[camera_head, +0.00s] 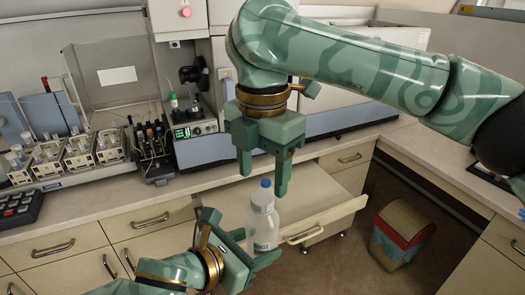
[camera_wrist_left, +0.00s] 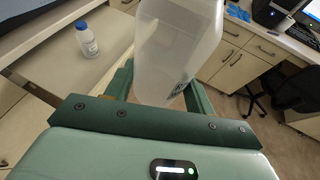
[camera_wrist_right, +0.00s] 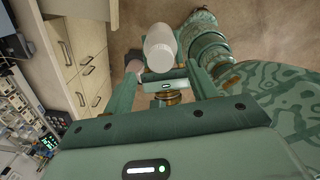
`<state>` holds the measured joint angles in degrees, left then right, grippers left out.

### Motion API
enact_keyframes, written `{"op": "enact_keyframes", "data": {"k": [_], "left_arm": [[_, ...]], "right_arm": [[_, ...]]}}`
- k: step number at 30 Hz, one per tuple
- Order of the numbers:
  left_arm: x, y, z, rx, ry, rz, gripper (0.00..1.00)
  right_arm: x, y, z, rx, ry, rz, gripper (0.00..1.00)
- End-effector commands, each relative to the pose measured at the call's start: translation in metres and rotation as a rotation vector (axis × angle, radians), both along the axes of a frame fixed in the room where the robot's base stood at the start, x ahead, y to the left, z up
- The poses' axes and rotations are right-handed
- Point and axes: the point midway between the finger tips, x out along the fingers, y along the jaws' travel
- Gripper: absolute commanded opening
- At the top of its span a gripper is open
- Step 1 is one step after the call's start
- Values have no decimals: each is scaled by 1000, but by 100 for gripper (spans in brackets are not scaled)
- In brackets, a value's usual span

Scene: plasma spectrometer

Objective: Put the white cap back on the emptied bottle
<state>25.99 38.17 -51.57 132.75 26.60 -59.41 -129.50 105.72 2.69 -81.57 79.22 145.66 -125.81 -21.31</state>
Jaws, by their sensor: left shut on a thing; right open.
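My left gripper (camera_head: 240,262) is shut on a translucent white bottle (camera_head: 262,232) with a label. This bottle is roughly upright in front of the open drawer and fills the top of the left wrist view (camera_wrist_left: 180,45). My right gripper (camera_head: 262,170) is open and points down above the held bottle, apart from it. In the right wrist view the pale bottle (camera_wrist_right: 160,50) shows beyond the fingers, from its top end. I cannot make out whether the white cap is on it, and see no separate white cap.
A small bottle with a blue cap (camera_wrist_left: 87,40) stands on the pale drawer surface behind; its blue top shows in the head view (camera_head: 265,183). The open drawer (camera_head: 335,208) juts out from the counter. A red-rimmed bin (camera_head: 402,232) stands on the floor. Vial racks (camera_head: 80,153) crowd the left counter.

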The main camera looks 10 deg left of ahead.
Motion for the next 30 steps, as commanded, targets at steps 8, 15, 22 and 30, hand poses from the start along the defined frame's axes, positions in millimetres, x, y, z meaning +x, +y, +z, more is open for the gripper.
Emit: {"op": "enact_keyframes", "data": {"k": [8, 15, 22, 30], "left_arm": [[0, 0, 0, 0, 0, 0, 0], [0, 0, 0, 0, 0, 0, 0], [0, 0, 0, 0, 0, 0, 0], [0, 0, 0, 0, 0, -1, 0]], "right_arm": [[0, 0, -35, 0, 1, 0, 57], [0, 0, -42, 1, -1, -1, 57], [0, 0, -42, 1, -1, -1, 38], [0, 0, -42, 1, -1, -1, 8]]}}
